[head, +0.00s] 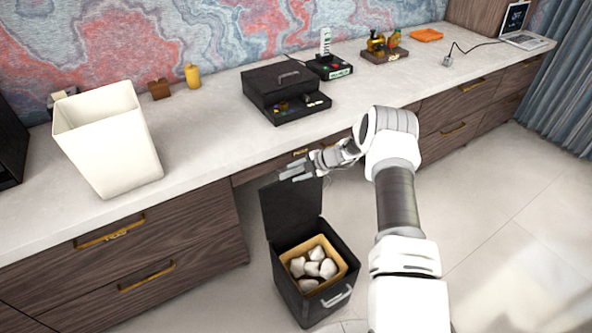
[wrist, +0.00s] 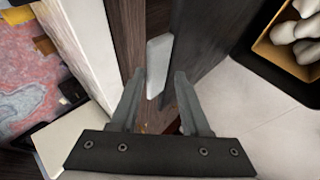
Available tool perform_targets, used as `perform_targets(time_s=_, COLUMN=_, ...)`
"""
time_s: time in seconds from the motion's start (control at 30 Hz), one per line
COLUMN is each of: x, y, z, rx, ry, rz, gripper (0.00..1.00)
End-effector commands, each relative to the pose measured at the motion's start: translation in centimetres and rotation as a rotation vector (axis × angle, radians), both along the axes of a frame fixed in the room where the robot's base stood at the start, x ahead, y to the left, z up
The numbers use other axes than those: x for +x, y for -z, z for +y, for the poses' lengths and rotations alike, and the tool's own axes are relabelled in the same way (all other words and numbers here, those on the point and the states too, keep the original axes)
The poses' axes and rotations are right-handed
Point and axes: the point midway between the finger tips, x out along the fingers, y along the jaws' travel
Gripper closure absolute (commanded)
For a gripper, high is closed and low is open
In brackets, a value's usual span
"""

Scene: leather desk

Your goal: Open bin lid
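The dark bin (head: 310,296) stands on the floor in front of the counter. Its lid (head: 290,209) is raised and stands roughly upright at the back. The lid's edge shows as a dark panel in the wrist view (wrist: 207,35). My gripper (head: 288,173) is at the top of the raised lid. In the wrist view my gripper (wrist: 160,72) has its two fingers apart, with a pale grey tab (wrist: 158,62) between or just beyond the tips. I cannot tell whether a finger touches it. Several white rounded pieces (head: 312,264) lie in the bin's tan liner (head: 343,263).
The counter with drawers (head: 195,196) runs behind the bin. On it stand a white open container (head: 108,145), a black box with an open drawer (head: 284,92) and small items. Floor to the right (head: 480,210) is clear.

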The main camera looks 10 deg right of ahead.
Motion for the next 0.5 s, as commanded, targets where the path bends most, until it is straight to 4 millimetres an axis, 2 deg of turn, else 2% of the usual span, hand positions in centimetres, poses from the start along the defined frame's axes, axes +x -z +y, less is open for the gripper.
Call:
perform_targets(time_s=0.33, x=0.1, y=-0.4, z=-0.1, rx=0.002, ry=0.000, rz=-0.004, gripper=0.57)
perform_targets(time_s=0.5, x=-0.7, y=-1.8, z=-1.2, rx=0.002, ry=0.004, rz=-0.005, gripper=0.57)
